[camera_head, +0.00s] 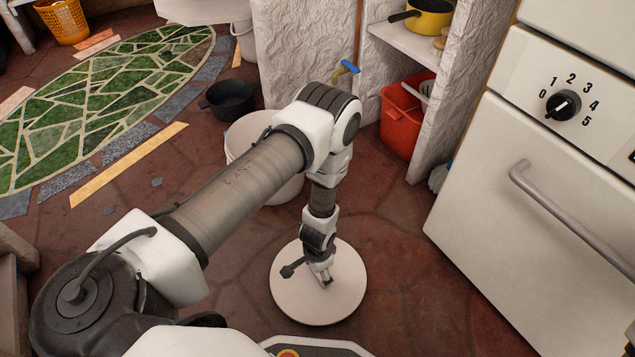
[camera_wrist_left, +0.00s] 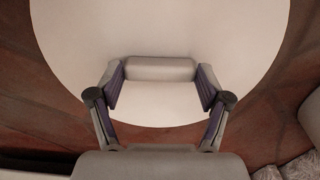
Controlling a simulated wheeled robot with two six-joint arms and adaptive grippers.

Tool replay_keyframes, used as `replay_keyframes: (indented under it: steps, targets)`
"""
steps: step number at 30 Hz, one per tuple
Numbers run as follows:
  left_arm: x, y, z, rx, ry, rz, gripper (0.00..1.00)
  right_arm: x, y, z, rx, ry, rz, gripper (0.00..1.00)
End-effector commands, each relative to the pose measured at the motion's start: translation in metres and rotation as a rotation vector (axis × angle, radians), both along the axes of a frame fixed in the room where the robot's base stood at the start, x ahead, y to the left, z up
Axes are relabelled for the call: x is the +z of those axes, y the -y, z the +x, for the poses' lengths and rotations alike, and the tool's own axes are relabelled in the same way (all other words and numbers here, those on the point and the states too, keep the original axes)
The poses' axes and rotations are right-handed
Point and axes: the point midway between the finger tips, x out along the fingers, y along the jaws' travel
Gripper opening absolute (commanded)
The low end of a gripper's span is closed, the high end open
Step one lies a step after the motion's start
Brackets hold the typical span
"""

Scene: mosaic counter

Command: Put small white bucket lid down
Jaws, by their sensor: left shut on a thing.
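The small white bucket lid (camera_head: 290,297) is a flat round white disc over the red stone floor, below the white bucket in the head view. My left gripper (camera_head: 325,280) points down at the lid's middle and is shut on its handle. In the left wrist view the lid (camera_wrist_left: 160,25) fills most of the picture, and its pale bar handle (camera_wrist_left: 160,69) lies between the two fingers (camera_wrist_left: 160,90). I cannot tell whether the lid touches the floor. My right gripper is out of view.
A white bucket (camera_head: 237,145) stands behind my left arm, partly hidden. A white oven (camera_head: 500,200) with a bar handle stands to the right. A red bin (camera_head: 400,120) and a dark pot (camera_head: 230,98) are farther back. The floor (camera_head: 395,240) around the lid is mostly clear.

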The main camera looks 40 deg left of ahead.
Motion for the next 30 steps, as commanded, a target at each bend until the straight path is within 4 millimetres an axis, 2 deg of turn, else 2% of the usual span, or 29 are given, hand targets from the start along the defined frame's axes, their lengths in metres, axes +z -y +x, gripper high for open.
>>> replay_keyframes:
  steps: [1, 2, 4, 5, 12, 13, 14, 25, 28, 30]
  targets:
    - [-0.017, 0.000, 0.000, 0.000, 0.000, 0.000, 0.39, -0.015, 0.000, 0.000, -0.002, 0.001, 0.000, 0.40]
    - [-0.019, 0.000, 0.000, 0.000, 0.000, 0.000, 0.39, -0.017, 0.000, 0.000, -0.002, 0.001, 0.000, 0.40]
    - [-0.017, 0.000, 0.000, 0.000, 0.001, 0.000, 0.39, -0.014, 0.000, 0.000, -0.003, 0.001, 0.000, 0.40]
    - [-0.016, 0.000, 0.000, 0.000, 0.001, 0.000, 0.33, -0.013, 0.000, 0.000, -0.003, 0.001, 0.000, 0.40]
    - [-0.019, 0.000, 0.000, 0.000, 0.000, 0.000, 0.33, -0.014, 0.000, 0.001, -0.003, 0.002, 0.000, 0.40]
    - [-0.018, 0.000, 0.000, 0.000, 0.000, 0.000, 0.88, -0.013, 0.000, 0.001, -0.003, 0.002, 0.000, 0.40]
    - [-0.018, 0.000, 0.000, 0.000, 0.000, 0.000, 0.99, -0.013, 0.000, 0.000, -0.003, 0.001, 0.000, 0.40]
    - [-0.016, 0.000, 0.000, 0.000, 0.000, 0.000, 1.00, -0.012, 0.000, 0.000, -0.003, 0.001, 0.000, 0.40]
    - [-0.003, 0.000, 0.000, 0.000, 0.001, 0.000, 1.00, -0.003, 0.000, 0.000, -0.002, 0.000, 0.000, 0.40]
    - [0.012, 0.000, 0.000, 0.000, 0.001, 0.000, 1.00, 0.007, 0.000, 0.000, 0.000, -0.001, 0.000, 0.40]
